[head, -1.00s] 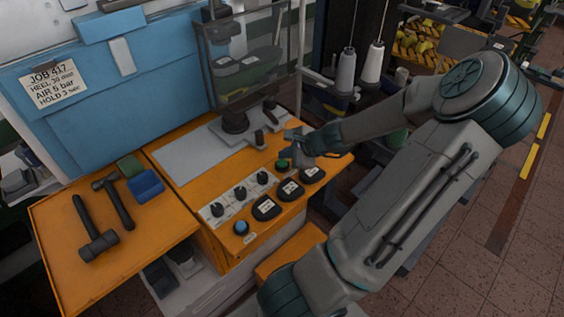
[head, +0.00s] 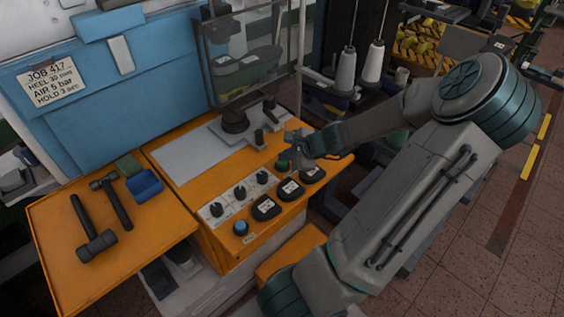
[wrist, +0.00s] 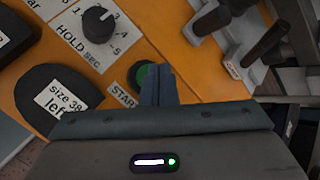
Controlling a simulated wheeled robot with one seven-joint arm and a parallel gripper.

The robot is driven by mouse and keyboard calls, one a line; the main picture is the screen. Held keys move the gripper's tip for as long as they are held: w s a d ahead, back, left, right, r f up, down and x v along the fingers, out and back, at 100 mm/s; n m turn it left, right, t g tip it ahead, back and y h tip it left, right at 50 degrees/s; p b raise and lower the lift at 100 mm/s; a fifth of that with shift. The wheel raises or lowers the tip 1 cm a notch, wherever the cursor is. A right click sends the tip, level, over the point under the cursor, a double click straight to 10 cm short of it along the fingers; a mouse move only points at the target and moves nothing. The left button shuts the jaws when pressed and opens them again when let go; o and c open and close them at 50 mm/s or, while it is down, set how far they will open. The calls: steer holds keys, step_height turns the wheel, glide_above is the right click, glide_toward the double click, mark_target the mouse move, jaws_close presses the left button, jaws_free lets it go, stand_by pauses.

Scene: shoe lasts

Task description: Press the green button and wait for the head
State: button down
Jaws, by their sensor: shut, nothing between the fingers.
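The green button (head: 283,164) sits on the orange control panel (head: 215,177), in a dark ring; the wrist view also shows it (wrist: 143,76), next to a label (wrist: 121,95) reading "STAR", the rest hidden. My gripper (head: 295,163) is shut and empty, fingers pointing down at the button's right side. In the wrist view the closed fingers (wrist: 160,80) cover part of the button; I cannot tell whether they touch it. A dark post (head: 235,120) stands on a grey plate behind, below a clear guard (head: 245,65); I cannot tell which part is the head.
Black pads (head: 265,208) with size labels lie in front of the button. Knobs (head: 240,194) and a blue button (head: 241,228) are to the left. A sign (head: 48,82) reads "HOLD 3 sec".

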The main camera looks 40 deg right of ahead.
mark_target(285, 163)
steer(key=shift+f+b, duration=0.35)
steer(key=shift+f, duration=0.1)
steer(key=shift+r, duration=0.1)
stand_by(0.5)
steer(key=shift+r+p, duration=0.75)
steer(key=shift+r, duration=0.1)
step_height(285, 163, up, 5)
steer(key=p, duration=0.4)
stand_by(0.5)
